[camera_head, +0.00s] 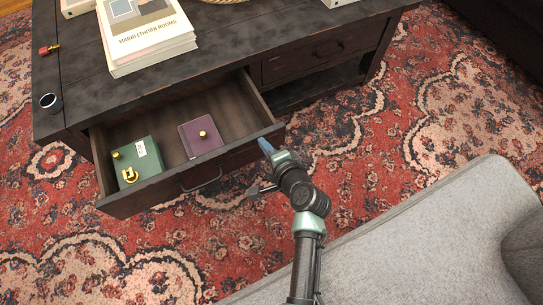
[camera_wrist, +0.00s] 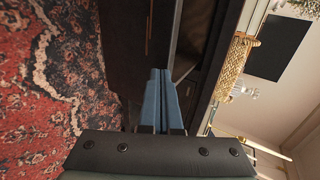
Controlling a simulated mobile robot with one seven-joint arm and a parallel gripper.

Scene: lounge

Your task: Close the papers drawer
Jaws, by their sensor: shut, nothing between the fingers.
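The open drawer (camera_head: 168,188) is pulled out from the dark wooden coffee table (camera_head: 76,84). Inside it lie a green box (camera_head: 146,155) with a brass clasp and a purple notebook (camera_head: 201,135) with a brass knob on it. The drawer front has a dark bar handle (camera_head: 201,180). My gripper (camera_head: 265,146) is at the right end of the drawer front, close to its outer side. Its blue fingers are together and empty, as the wrist view (camera_wrist: 164,75) also shows. I cannot tell whether the fingertips touch the drawer front.
A second drawer (camera_head: 318,55) to the right is shut. Books (camera_head: 148,45), a small dark cup (camera_head: 50,102) and a red-and-brass item (camera_head: 49,49) are on the tabletop. A grey sofa (camera_head: 420,240) fills the lower right. Patterned rug (camera_head: 60,225) covers the floor.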

